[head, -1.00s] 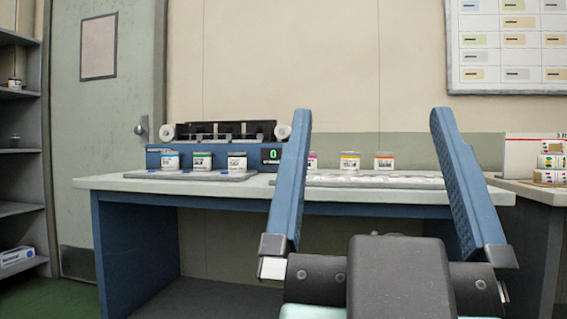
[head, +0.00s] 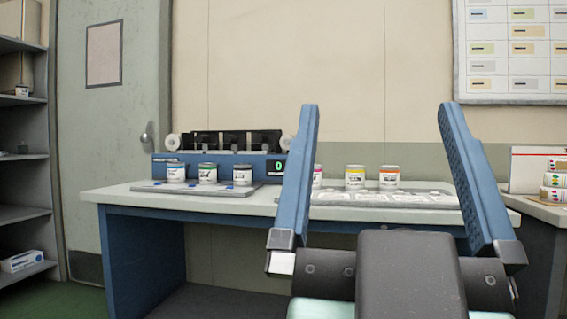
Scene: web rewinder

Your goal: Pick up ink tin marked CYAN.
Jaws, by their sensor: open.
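A small white tin with a light-blue band (head: 176,174) stands upright at the left end of the row on the table; it looks like the cyan one, but its lettering is too small to read. A green-banded tin (head: 207,173) and a dark-banded tin (head: 242,175) stand to its right. My gripper (head: 378,112) is open and empty, its two blue fingers pointing up in the near foreground, right of the blue-banded tin and apart from it. The left finger hides part of the table's middle.
The pale-topped table (head: 115,194) carries a grey tray (head: 150,188) by the left tins. Magenta (head: 317,177), yellow (head: 355,177) and orange (head: 389,178) tins stand between the fingers in the picture. A rewinder (head: 235,145) with a green display stands behind the left tins. Shelves (head: 20,155) are at left.

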